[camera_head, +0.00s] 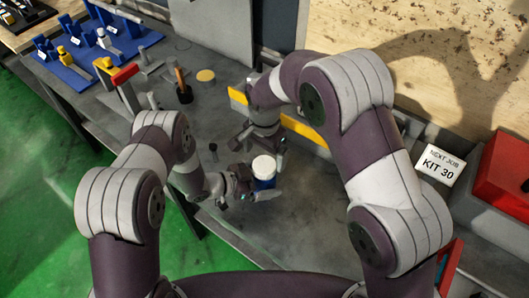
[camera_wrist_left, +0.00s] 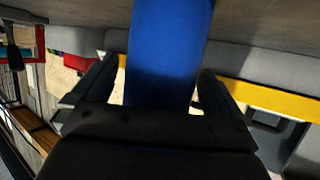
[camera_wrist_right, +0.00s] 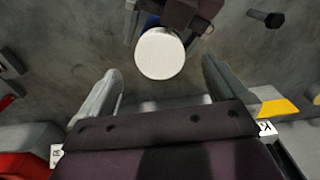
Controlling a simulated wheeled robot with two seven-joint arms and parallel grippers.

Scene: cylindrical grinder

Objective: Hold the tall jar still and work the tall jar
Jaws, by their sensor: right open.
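The tall jar (camera_head: 263,168), blue with a white lid, stands upright on the grey bench. My left gripper (camera_head: 258,190) is low at the jar, its fingers on either side of the blue body (camera_wrist_left: 168,55) in the left wrist view. A narrow gap shows beside one finger; firm contact on both sides is not clear. My right gripper (camera_head: 265,140) is open and empty, above and behind the jar. In the right wrist view, the white lid (camera_wrist_right: 160,53) lies ahead, beyond the open fingers (camera_wrist_right: 163,85), not between them. The jar's lower part is hidden in that view.
A yellow strip (camera_head: 305,132) runs along the bench behind the jar. A black cup with a wooden handle (camera_head: 184,92) and blue stands (camera_head: 75,75) are farther left. A red box (camera_head: 500,165) is at right. The front bench is clear.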

